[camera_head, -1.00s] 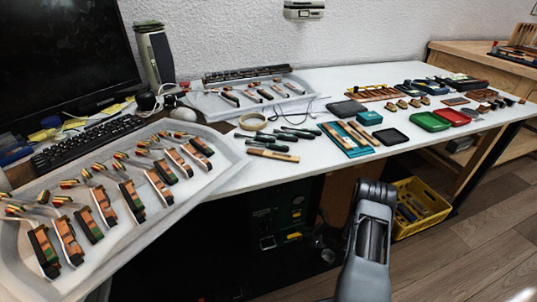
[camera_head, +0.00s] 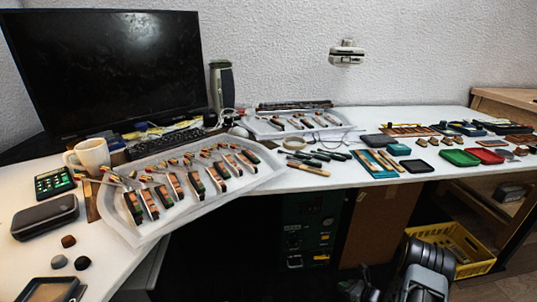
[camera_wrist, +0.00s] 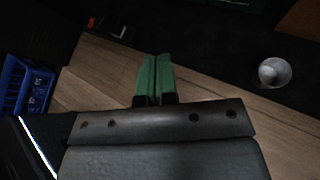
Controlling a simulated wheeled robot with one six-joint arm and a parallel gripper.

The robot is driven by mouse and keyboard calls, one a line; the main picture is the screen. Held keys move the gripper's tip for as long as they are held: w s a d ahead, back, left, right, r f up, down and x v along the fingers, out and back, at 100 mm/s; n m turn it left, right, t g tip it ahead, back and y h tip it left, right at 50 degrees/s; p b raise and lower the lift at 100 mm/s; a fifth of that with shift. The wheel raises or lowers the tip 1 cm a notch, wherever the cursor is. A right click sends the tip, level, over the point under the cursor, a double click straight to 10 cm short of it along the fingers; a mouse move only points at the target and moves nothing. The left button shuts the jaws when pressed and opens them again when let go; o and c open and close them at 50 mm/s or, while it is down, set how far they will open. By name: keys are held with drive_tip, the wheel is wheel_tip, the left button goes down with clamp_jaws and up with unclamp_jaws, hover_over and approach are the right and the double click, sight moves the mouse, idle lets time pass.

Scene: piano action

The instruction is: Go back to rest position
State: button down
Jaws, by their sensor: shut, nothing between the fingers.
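My gripper (camera_wrist: 154,85) shows in the wrist view with its two green fingers side by side and touching. It is shut and holds nothing. Below the fingers is wooden floor (camera_wrist: 100,75), with a dark area beyond it. In the head view my arm is folded low at the bottom right, in front of the table, clear of everything on the tabletop. The gripper's fingertips cannot be made out there.
A white table (camera_head: 225,218) runs across the view. It bears a tray (camera_head: 150,232) of piano action parts, a monitor (camera_head: 110,70), a mug (camera_head: 92,155), and several small trays and tools. A yellow crate (camera_head: 470,268) stands on the floor beside my arm. A blue crate (camera_wrist: 22,85) shows in the wrist view.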

drive_tip(key=s+a+r+n+g+p, duration=0.1)
drive_tip(key=a+r+n+g+p, duration=0.3)
drive_tip(key=r, duration=0.9)
drive_tip(key=s+a+r+n+p, duration=0.1)
drive_tip(key=a+r+n+p, duration=0.35)
drive_tip(key=r, duration=0.85)
drive_tip(key=s+a+r+n+g+p, duration=0.1)
drive_tip(key=a+r+n+g+p, duration=0.1)
drive_tip(key=r+n+p, duration=0.8)
drive_tip(key=s+r+n+h+p, duration=0.3)
drive_tip(key=s+r+p, duration=0.2)
drive_tip(key=r, duration=0.8)
drive_tip(key=s+a+r+n+h+p, duration=0.1)
drive_tip(key=s+r+n+p, duration=0.3)
drive_tip(key=r, duration=0.9)
drive_tip(key=s+r+n+h+p, duration=0.4)
drive_tip(key=s+r+p, duration=0.3)
drive_tip(key=r, duration=0.6)
drive_tip(key=shift+s+a+t+h+p, duration=0.3)
drive_tip(key=shift+s+a+p, duration=0.1)
drive_tip(key=shift+p, duration=0.75)
drive_tip(key=shift+a+n, duration=0.1)
drive_tip(key=shift+n, duration=0.15)
